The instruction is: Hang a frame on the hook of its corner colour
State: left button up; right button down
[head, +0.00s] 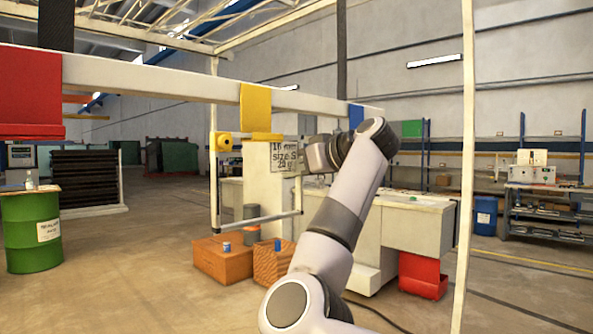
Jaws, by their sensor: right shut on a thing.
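A pale square frame (255,222) hangs upright in the middle of the head view, with a yellow corner (222,142) at its upper left. A card (285,157) printed "16 mm size S 20 g" shows at its upper right. My right gripper (308,158) is shut on the frame's right side; its fingertips are partly hidden. A white rail above carries a red hook plate (28,90), a yellow hook plate (255,107) and a blue hook plate (356,115). The frame's top edge is level with the yellow plate's lower lip; I cannot tell whether they touch. My left gripper is out of view.
A green drum (32,232) stands at the left. Orange boxes (222,262) stand on the floor below the frame. A white machine (415,228) with a red bin (423,275) stands behind my right arm. A pale post (465,170) rises at right. The floor at left centre is clear.

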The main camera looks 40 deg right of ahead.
jog(key=c, duration=1.1)
grip_release()
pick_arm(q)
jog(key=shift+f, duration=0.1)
pick_arm(e)
jog(key=shift+s+d+f+b, duration=0.1)
jog(key=shift+s+b, duration=0.5)
jog(key=shift+s, duration=0.2)
pick_arm(q)
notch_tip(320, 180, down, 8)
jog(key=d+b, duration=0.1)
jog(key=b, duration=0.9)
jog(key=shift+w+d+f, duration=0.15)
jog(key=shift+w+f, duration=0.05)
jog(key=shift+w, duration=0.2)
pick_arm(e)
jog(key=s, duration=0.8)
jog(key=shift+s+d, duration=0.2)
jog(key=shift+d, duration=0.1)
